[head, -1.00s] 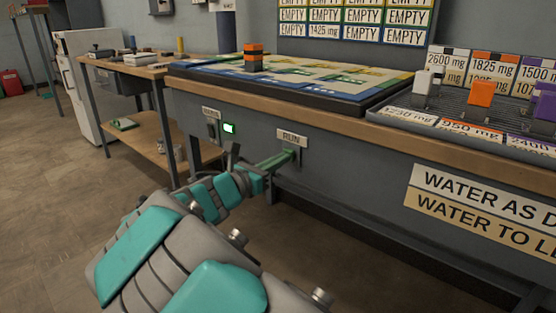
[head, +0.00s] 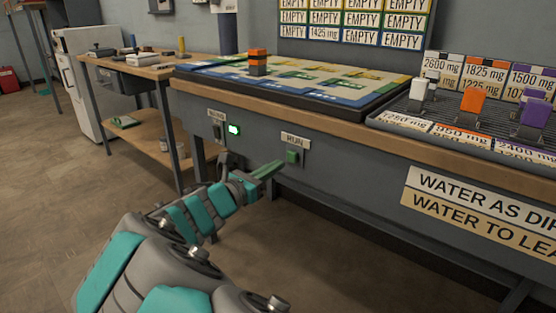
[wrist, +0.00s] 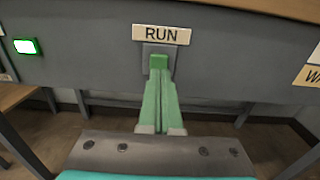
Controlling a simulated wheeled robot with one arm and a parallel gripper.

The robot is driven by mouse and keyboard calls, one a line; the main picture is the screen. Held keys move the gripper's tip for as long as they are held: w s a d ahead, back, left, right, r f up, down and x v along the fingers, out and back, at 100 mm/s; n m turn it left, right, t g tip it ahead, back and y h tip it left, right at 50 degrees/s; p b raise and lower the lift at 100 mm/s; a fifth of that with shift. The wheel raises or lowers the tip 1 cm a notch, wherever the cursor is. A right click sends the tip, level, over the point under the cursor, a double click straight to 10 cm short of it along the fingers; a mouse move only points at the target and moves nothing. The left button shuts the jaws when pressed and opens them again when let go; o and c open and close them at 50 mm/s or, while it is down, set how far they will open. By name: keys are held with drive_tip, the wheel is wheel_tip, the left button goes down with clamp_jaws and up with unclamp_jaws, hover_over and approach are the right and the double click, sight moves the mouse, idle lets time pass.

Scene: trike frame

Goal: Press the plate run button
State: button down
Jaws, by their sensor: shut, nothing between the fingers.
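The green run button (head: 292,157) sits in a grey housing on the bench's front panel, under the RUN label (head: 295,140). The wrist view shows the button (wrist: 159,62) and the RUN label (wrist: 161,34) straight ahead. My gripper (head: 280,164) is shut and empty, with its green fingers pointing at the button from the lower left in the head view. In the wrist view my gripper's fingers (wrist: 161,82) overlap the button's lower part. In the head view a small gap shows between the fingertips and the button.
A lit green indicator (head: 234,130) and a switch (head: 216,130) are left of the button. The plate (head: 330,80) on the bench bears an orange and black block (head: 258,62). A rack (head: 410,110) of labelled weights stands at the right. The floor before the bench is clear.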

drive_tip(key=v, duration=0.9)
drive_tip(key=shift+a, duration=0.2)
drive_tip(key=shift+s+f, duration=0.1)
